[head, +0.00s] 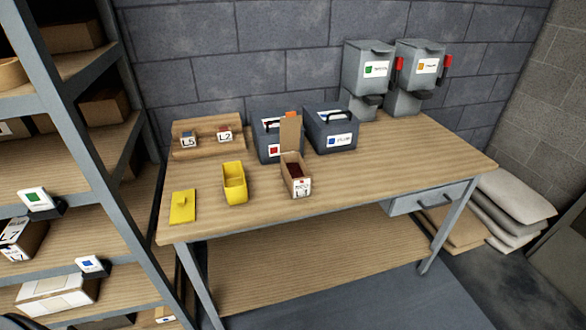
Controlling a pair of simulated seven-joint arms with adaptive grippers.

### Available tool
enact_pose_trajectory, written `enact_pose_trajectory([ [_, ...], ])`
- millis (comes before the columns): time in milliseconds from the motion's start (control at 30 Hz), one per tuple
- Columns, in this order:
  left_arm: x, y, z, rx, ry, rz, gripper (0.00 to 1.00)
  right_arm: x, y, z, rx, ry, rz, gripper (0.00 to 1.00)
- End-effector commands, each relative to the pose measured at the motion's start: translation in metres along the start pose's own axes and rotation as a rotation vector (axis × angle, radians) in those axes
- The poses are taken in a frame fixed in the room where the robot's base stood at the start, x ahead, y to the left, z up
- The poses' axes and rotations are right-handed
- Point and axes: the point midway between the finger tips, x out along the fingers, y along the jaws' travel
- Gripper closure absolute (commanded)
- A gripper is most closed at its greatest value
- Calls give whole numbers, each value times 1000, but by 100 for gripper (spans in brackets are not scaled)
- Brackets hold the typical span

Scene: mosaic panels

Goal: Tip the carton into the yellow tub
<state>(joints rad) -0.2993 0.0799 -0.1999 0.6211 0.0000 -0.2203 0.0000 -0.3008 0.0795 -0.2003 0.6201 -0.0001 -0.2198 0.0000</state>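A flat yellow lid with a small raised handle (183,207) lies left of the tub near the table's front left corner. Neither of my grippers is in view.
Two dark grey bins (331,131) stand behind the carton. A wooden rack (205,150) with labelled items "L5" and "L2" stands at the back left. Two grey dispensers (368,70) stand at the back right. The table's right part (420,160) is clear. Shelving (75,160) stands left.

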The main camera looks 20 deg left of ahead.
Motion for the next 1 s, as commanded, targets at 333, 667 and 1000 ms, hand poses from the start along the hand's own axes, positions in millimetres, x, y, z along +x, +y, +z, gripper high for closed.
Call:
enact_pose_trajectory([
  [333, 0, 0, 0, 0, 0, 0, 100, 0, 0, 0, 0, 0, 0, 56],
  [667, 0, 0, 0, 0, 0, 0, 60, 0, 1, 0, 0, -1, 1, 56],
  [1000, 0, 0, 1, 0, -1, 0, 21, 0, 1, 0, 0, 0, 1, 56],
])
